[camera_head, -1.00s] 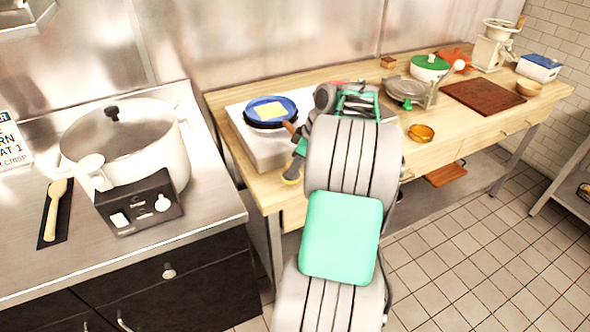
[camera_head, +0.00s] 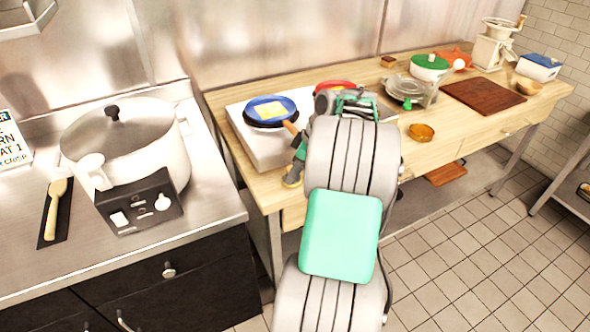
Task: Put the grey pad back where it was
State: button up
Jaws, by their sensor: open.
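I cannot pick out a grey pad in this view; the arm covers part of the wooden counter (camera_head: 455,125). My arm reaches over the front edge of this counter. A dark and green part with a yellowish end, which looks like part of my gripper (camera_head: 293,174), shows left of the arm at the counter's front edge. My gripper is open; most of it is hidden behind the arm, and nothing is seen held in it.
On the counter, a blue pan (camera_head: 270,111) with a yellow square sits on a pale cooktop (camera_head: 262,145), near a red pan (camera_head: 335,86). Right are a glass-lidded pan (camera_head: 408,90), an amber bowl (camera_head: 421,132) and a brown board (camera_head: 484,96). A large pot (camera_head: 125,150) stands left.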

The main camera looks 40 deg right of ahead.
jog(key=p+v, duration=0.2)
jog(key=v, duration=1)
jog(key=w+a+r+m, duration=0.1)
jog(key=w+a, duration=0.1)
jog(key=a, duration=0.9)
jog(key=w+a+m, duration=0.2)
jog(key=w+a, duration=0.1)
jog(key=a, duration=0.9)
jog(key=s+a+f+m+h, duration=0.2)
jog(key=s+a+f, duration=0.3)
jog(key=s+a, duration=0.6)
jog(key=shift+f+m, duration=0.3)
jog(key=shift+f, duration=0.05)
